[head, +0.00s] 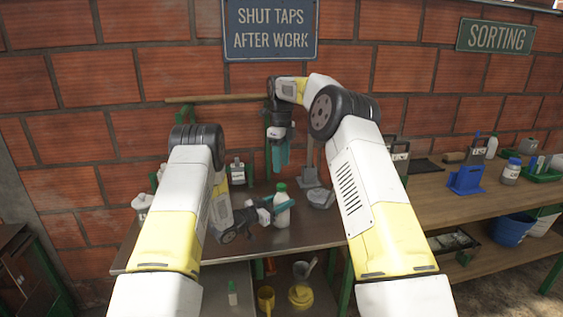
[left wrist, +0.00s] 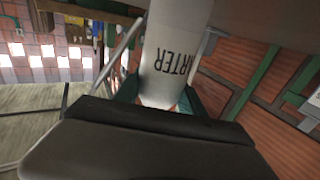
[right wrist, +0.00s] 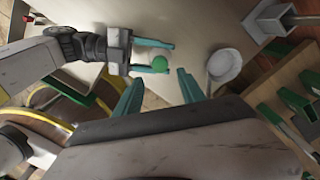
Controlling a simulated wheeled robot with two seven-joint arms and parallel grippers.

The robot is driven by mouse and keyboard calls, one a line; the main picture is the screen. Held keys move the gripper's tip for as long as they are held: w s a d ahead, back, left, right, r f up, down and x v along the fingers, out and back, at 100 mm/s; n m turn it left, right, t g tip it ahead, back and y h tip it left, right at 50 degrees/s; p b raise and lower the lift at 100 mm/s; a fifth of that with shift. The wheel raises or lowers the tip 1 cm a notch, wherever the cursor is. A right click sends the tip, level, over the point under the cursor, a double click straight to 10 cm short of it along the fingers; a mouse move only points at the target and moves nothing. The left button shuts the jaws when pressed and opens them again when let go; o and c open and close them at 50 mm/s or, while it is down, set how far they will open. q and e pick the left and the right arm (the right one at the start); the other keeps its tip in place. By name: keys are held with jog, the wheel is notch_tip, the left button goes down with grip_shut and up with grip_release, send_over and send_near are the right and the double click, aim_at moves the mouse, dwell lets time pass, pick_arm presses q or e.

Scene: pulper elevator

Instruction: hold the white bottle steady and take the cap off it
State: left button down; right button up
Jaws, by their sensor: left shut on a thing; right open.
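The white bottle (head: 282,215) stands on the metal bench with its green cap (head: 280,187) on top. My left gripper (head: 276,208) is shut on the bottle's body from the left. In the left wrist view the bottle (left wrist: 172,60) shows large dark lettering, partly cut off. My right gripper (head: 278,157) hangs above the cap, fingers pointing down, open and empty. In the right wrist view the round green cap (right wrist: 160,62) shows beyond and between my right fingertips (right wrist: 161,76), apart from them. The left fingers lie on both sides of the bottle below the cap.
A grey pan (head: 320,197) lies right of the bottle. A small dark-capped bottle (head: 237,172) and a white container (head: 142,203) stand at the left. A wooden bench with a blue stand (head: 467,178) is at the right.

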aim_at(282, 185)
jog(key=shift+f+m, duration=0.1)
jog(key=shift+m, duration=0.5)
jog(key=shift+f, duration=3.9)
